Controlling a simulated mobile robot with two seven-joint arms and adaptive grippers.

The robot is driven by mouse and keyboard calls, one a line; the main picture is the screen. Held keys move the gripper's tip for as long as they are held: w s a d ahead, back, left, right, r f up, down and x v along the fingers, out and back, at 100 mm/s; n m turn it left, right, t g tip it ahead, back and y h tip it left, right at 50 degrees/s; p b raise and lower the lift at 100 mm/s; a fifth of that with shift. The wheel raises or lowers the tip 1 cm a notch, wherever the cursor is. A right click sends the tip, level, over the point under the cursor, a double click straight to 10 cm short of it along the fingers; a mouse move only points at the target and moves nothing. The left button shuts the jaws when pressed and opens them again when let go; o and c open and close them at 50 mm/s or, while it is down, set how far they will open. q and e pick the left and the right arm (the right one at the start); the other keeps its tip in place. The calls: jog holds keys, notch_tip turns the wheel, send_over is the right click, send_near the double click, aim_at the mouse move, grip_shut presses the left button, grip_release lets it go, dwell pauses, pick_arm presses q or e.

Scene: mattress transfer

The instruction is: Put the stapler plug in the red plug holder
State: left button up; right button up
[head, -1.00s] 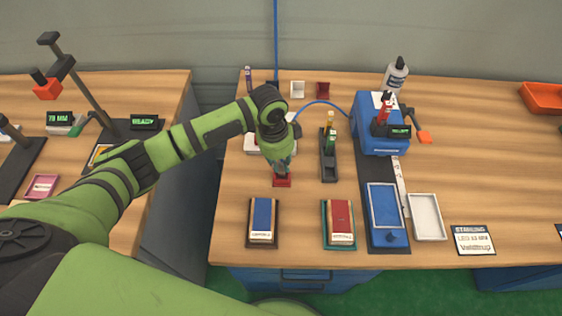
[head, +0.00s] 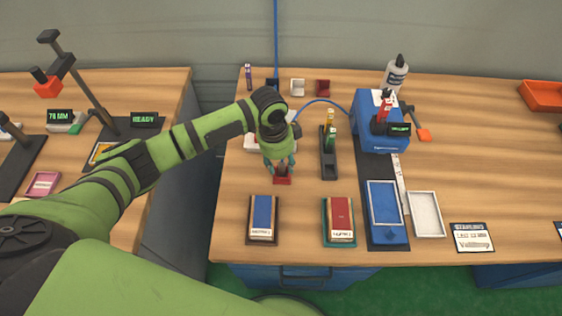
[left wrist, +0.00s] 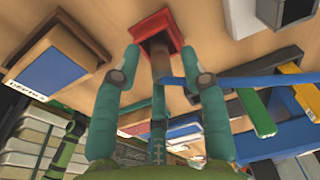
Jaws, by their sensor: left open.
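The red plug holder (head: 282,181) stands on the wooden table; it also shows at the top of the left wrist view (left wrist: 157,38). A dark reddish-brown upright piece, which looks like the stapler plug (left wrist: 160,65), has its end at the holder's opening; how deep it sits I cannot tell. A blue cable (left wrist: 235,81) runs right from beside it. My left gripper (head: 280,164) is just above the holder, with its fingers open and apart on both sides of the plug. The blue stapler (head: 376,133) stands to the right at the back. My right gripper is not in view.
A black rack (head: 329,167) stands right of the holder. White and dark red small boxes (head: 322,88) stand behind. A white tray (head: 425,215) lies right.

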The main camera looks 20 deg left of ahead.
pick_arm(q)
notch_tip(320, 180, up, 12)
jog(key=a+b, duration=0.1)
jog(key=shift+s+a, duration=0.15)
jog(key=shift+s, duration=0.15)
